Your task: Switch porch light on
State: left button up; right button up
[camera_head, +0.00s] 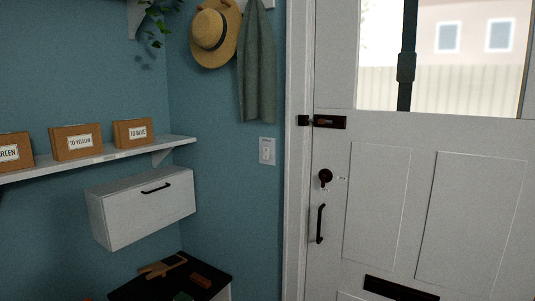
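A white light switch plate (267,151) is on the blue wall, left of the door frame and below a hanging grey-green cloth. A small label shows at its top, too small to read. I cannot tell which way its rocker is set. The porch light itself is not visible. Neither of my grippers shows in the head view.
The white door (425,190) on the right is shut, with a dark latch (329,121), knob (325,177) and handle (320,224). A shelf (110,156) with labelled boxes and a white cabinet (145,207) stick out on the left. A dark-topped bench (215,274) stands below.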

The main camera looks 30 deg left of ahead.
aim_at(266, 150)
jog(key=k, duration=0.65)
jog(key=u, duration=0.55)
jog(key=i, duration=0.8)
jog(key=u, duration=0.4)
jog(key=i, duration=1.15)
jog(key=z, duration=0.85)
jog(key=i, duration=0.35)
jog(key=z, duration=0.15)
